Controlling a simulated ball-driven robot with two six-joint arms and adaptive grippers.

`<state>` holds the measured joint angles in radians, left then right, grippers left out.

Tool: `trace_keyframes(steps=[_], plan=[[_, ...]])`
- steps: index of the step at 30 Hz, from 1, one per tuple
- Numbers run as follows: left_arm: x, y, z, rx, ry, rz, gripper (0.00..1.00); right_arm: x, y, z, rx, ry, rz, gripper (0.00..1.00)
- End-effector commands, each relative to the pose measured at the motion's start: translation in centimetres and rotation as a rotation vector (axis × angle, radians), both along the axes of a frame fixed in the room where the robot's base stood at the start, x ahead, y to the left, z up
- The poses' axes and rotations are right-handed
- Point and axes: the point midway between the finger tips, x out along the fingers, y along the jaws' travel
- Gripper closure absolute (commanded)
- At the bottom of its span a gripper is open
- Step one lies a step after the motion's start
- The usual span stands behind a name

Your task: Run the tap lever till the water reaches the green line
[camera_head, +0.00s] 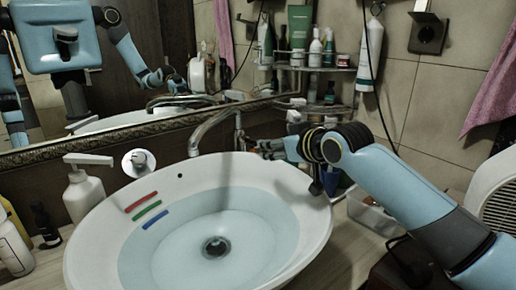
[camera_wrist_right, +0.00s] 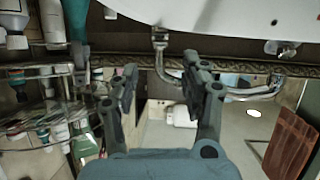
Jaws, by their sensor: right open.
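The white basin (camera_head: 95,222) holds clear bluish water (camera_head: 255,225) over its drain. A red line (camera_head: 140,201), the green line (camera_head: 147,210) and a blue line (camera_head: 155,219) mark its left inner wall. The water's edge lies near these lines; I cannot tell exactly at which one. The chrome tap (camera_head: 209,122) arches over the back rim, with no clear stream visible. My right gripper (camera_head: 264,148) is just right of the tap. In the right wrist view its fingers (camera_wrist_right: 160,82) are apart, with the tap pipe (camera_wrist_right: 172,73) beyond them. The lever is not clearly distinguishable. My left gripper is not directly in view.
A white soap pump (camera_head: 84,190) and a round chrome fitting (camera_head: 138,162) stand left of the tap. A shelf with bottles (camera_head: 315,75) is behind my right arm. A clear box (camera_head: 372,212) sits right of the basin. The mirror reflects my body.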

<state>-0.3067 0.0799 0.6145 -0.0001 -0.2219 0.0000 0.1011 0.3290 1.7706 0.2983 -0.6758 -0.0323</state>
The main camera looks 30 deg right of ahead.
Motion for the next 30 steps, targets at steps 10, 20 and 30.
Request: trace_keyframes(steps=[10, 20, 30], plan=[[0.6, 0.0, -0.2, 0.000, -0.009, -0.001, 0.60, 6.1, 0.2, -2.5, 0.000, 0.001, -0.001, 0.54], [1.5, 0.0, -0.2, -0.001, -0.024, -0.001, 0.60, 7.6, 0.3, -3.2, 0.000, 0.001, 0.000, 0.54], [0.8, 0.0, -0.3, 0.000, -0.013, 0.000, 0.60, 7.5, 0.3, -3.2, -0.001, 0.002, -0.001, 0.79]])
